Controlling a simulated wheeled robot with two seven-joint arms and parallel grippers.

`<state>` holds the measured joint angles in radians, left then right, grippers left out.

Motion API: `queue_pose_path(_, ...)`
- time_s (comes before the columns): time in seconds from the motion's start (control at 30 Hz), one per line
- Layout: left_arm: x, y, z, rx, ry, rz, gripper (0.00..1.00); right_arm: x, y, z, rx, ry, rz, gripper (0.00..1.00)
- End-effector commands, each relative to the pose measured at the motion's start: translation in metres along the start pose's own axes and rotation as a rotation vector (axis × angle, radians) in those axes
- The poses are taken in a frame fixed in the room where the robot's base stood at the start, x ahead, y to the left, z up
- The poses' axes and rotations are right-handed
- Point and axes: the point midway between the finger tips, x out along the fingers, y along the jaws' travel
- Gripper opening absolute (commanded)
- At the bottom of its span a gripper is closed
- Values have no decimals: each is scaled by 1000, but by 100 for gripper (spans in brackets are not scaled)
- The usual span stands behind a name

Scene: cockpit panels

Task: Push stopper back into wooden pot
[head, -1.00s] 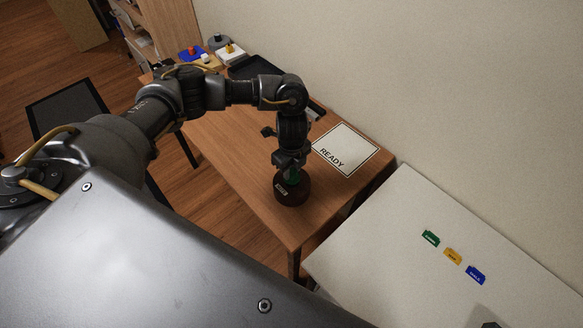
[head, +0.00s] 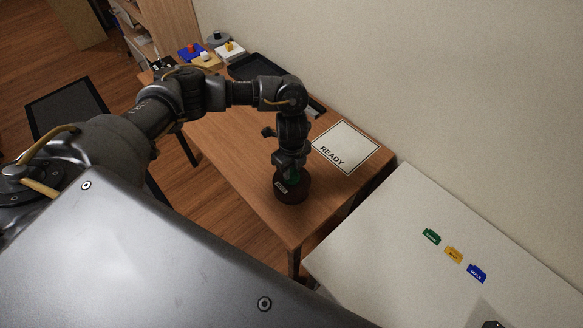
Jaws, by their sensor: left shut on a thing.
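The dark brown wooden pot (head: 293,194) stands upright near the front edge of the wooden table, with a small pale label on its left side. My left gripper (head: 290,176) points down over the pot's top and is shut on the green stopper (head: 294,178). Only a sliver of green shows between the gripper and the pot. The stopper sits at the pot's mouth; how deep it is in cannot be seen.
A white READY mat (head: 346,147) lies right of the pot on the wooden table (head: 232,150). A black tray (head: 255,68) and blocks with coloured knobs (head: 192,52) are at the back. A white table (head: 400,240) at the right holds green, yellow and blue tags (head: 453,255).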

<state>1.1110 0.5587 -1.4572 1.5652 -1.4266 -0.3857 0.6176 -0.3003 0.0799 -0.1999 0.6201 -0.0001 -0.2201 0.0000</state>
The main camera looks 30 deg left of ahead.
Motion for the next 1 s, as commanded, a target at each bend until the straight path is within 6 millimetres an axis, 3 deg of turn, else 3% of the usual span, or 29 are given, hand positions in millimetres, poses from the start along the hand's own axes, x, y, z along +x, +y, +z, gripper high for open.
queue_pose_path(0.4,11,0,0,-1,0,0,7,8,0,1,0,0,0,51)
queue_pose_path(0.43,11,0,0,-1,0,0,31,7,0,0,0,0,0,51)
queue_pose_path(0.6,10,0,0,0,0,0,54,7,0,0,0,0,0,51)
queue_pose_path(0.87,10,0,0,0,0,0,54,7,-1,0,0,0,-1,51)
queue_pose_path(1.0,0,-1,0,2,-1,-2,54,7,-1,0,0,0,-1,51)
